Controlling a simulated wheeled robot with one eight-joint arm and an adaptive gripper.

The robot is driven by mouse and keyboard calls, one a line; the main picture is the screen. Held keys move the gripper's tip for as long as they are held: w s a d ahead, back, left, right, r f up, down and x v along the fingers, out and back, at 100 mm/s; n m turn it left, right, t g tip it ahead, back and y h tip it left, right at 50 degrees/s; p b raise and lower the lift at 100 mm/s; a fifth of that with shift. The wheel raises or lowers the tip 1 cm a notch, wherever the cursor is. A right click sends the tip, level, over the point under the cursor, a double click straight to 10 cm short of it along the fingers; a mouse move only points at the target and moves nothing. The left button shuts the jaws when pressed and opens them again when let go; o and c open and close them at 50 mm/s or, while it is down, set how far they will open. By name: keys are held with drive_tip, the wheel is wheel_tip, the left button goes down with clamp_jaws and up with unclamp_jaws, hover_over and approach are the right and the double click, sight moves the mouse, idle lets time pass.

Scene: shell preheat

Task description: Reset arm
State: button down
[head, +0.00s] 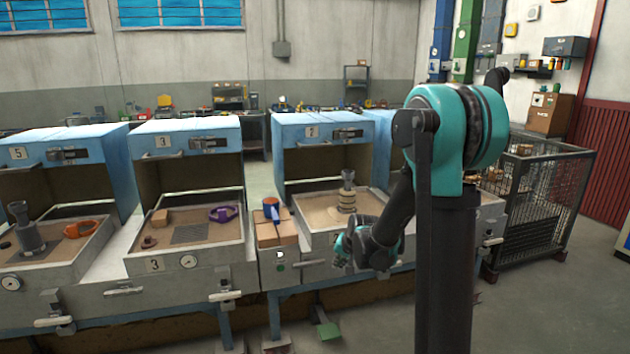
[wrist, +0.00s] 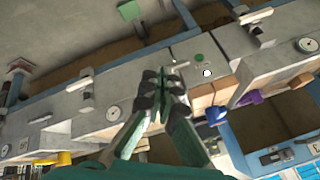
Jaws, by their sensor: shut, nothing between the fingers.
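My gripper (head: 342,258) shows in the head view at the end of my folded arm, in front of the bench with the box-like stations. In the wrist view my gripper (wrist: 163,78) has its dark fingertips together, with nothing between them. It appears apart from the bench front, though the exact gap is hard to judge. The arm's upper part and column stand on the right of the head view and hide part of the bench.
A purple ring (head: 223,213) lies in station 3. A wire cage (head: 548,205) stands right.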

drive_tip(key=s+d+n+h, duration=0.1)
drive_tip(key=s+d, duration=0.2)
drive_tip(key=s, duration=0.6)
drive_tip(key=s+d+n+g, duration=0.1)
drive_tip(key=s+d, duration=0.3)
drive_tip(key=s, duration=0.6)
drive_tip(key=s+d+n+h, duration=0.1)
drive_tip(key=s+d, duration=0.3)
drive_tip(key=s, duration=0.5)
drive_tip(key=shift+s+d+f+g+h, duration=0.15)
drive_tip(key=shift+s+g+h, duration=0.15)
drive_tip(key=shift+g, duration=0.1)
drive_tip(key=shift+w, duration=0.1)
idle(4.0)
